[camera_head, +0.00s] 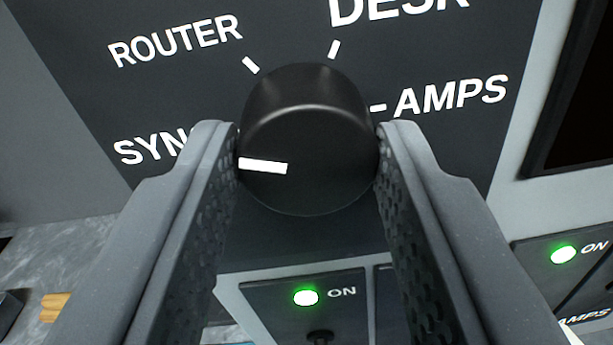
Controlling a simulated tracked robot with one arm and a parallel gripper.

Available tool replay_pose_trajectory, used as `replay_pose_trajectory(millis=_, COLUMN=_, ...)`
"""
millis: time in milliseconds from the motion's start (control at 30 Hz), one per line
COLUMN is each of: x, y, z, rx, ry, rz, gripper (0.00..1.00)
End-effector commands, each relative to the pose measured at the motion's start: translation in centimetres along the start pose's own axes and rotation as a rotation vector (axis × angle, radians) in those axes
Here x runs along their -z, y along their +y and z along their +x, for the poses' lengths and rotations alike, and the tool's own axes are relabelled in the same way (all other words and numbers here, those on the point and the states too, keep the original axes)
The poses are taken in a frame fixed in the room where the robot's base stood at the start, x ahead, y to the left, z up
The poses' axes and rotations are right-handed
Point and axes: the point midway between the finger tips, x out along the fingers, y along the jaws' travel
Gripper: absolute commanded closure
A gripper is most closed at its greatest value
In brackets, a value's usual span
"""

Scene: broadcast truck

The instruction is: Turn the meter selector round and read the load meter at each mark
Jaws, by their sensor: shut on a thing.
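The meter selector (318,135) is a round black knob on a dark panel, in the middle of the view. Its white pointer line points left, toward the SYNC mark (146,150), whose label is partly hidden by my left finger. The other marks are ROUTER (176,41) at upper left, DESK (398,8) at the top, cut by the frame edge, and AMPS (451,95) at right. My gripper (308,155) is shut on the knob, one finger touching each side. I cannot make out a load meter in this view.
Below the knob is a switch plate with a lit green lamp (306,297) marked ON. Another lit green lamp (563,254) marked ON is at lower right. A dark framed panel (577,95) stands at the right edge. A grey surface (68,262) lies at lower left.

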Motion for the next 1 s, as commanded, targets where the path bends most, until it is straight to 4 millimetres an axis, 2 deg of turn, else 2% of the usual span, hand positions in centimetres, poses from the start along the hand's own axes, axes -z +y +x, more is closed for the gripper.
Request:
replay_pose_trajectory(millis=33, x=-0.49, y=0.17, z=0.04, rx=-0.003, ry=-0.011, rz=-0.043, gripper=0.88)
replay_pose_trajectory(millis=400, x=-0.56, y=0.2, z=0.03, rx=-0.004, ry=0.004, rz=-0.289, gripper=0.88)
replay_pose_trajectory(millis=700, x=-0.58, y=0.15, z=0.02, rx=-0.005, ry=0.009, rz=-0.371, gripper=0.88)
replay_pose_trajectory(millis=1000, x=-0.56, y=0.18, z=0.02, rx=-0.005, ry=0.01, rz=-0.382, gripper=0.88)
